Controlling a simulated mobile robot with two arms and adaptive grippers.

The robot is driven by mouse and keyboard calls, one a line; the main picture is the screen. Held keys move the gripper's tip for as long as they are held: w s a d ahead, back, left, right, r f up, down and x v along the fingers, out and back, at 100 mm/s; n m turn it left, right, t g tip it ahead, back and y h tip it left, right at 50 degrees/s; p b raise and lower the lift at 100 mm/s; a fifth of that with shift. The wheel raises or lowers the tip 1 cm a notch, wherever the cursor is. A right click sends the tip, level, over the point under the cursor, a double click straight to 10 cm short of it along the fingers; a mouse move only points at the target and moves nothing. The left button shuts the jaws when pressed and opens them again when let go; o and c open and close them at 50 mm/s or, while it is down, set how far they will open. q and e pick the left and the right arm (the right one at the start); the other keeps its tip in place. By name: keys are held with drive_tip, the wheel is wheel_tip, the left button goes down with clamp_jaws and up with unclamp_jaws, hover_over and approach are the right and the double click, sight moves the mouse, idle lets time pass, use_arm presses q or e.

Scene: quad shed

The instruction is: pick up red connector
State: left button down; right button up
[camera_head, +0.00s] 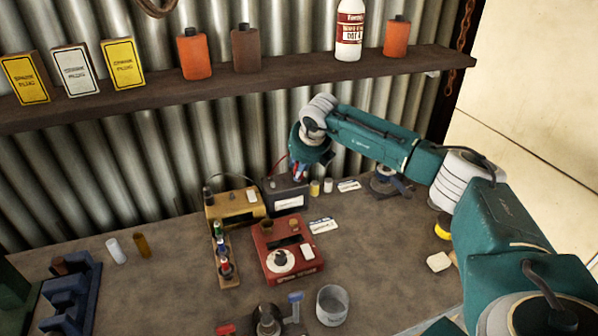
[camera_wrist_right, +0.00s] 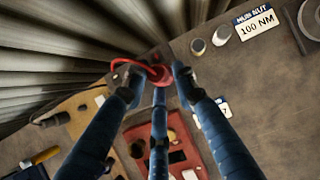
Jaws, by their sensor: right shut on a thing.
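The red connector (camera_wrist_right: 158,74) shows in the right wrist view between the three blue fingertips of my right gripper (camera_wrist_right: 155,78), with a curved red lead beside it. The right gripper (camera_head: 299,172) is shut on it. In the head view the gripper is above the dark battery-like box (camera_head: 287,197) at the back of the bench, and a thin red lead curves up beside it. The fingers partly hide the connector, so I cannot tell whether it touches the box. My left gripper is not in view.
A yellow-tan box (camera_head: 236,204), a wooden rack (camera_head: 224,262) and a red device (camera_head: 285,249) stand close by. Small cylinders (camera_head: 315,188) are right of the dark box. A shelf (camera_head: 230,88) with bottles and cartons runs above.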

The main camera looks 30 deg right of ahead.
wheel_tip(320, 180, up, 2)
drive_tip(key=shift+w+r+b, duration=0.1)
drive_tip(key=shift+b, duration=0.7)
drive_tip(key=s+a+b, duration=0.4)
drive_tip(key=s+b, duration=0.2)
drive_tip(key=s, duration=1.1)
drive_tip(key=shift+s+r+b, duration=0.3)
drive_tip(key=shift+s, duration=0.1)
drive_tip(key=shift+w+a, duration=0.1)
drive_tip(key=shift+a, duration=0.05)
